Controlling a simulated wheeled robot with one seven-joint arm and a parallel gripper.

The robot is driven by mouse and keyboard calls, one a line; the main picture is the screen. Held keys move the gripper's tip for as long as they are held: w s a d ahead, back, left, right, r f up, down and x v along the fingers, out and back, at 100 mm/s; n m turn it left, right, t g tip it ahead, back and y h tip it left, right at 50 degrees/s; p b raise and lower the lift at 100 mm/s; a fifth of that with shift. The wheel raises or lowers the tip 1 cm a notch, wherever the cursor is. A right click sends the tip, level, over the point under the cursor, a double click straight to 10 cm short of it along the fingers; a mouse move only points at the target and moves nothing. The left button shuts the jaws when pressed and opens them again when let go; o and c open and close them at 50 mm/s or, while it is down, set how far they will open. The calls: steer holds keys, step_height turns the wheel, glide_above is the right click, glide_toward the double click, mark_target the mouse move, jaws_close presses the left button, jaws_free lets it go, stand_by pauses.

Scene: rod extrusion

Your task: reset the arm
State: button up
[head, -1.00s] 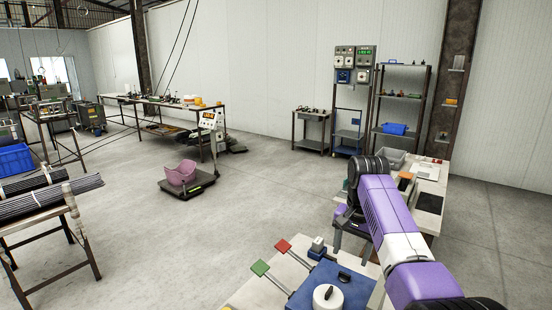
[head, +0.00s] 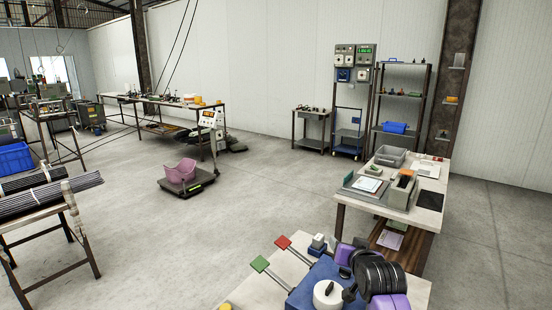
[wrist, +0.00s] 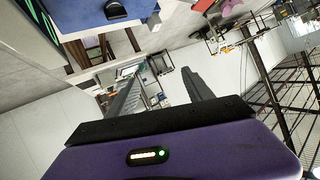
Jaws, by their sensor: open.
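My purple and black arm (head: 376,273) is folded low at the bottom right of the head view, over the right side of the near table. In the wrist view my gripper (wrist: 160,88) has two grey fingers set well apart with nothing between them. The wrist view is tilted and shows the room beyond the fingers. In the head view I cannot make out the fingers.
A near table (head: 262,291) holds a blue box (head: 318,285) with a white round part, and a red (head: 282,242) and a green paddle (head: 259,264). A side table (head: 432,204) with trays stands behind. Open floor (head: 270,200) lies between the benches.

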steer(key=s+f+n+t+b, duration=0.15)
steer(key=s+f, duration=0.25)
steer(key=s, duration=0.7)
steer(key=s+f+t+b, duration=0.1)
steer(key=s+f+t, duration=0.25)
steer(key=s, duration=0.75)
steer(key=s+f+n+g+b, duration=0.1)
steer(key=s+b, duration=0.4)
steer(key=s, duration=3.5)
steer(key=shift+f+g, duration=0.9)
steer(key=shift+g, duration=0.3)
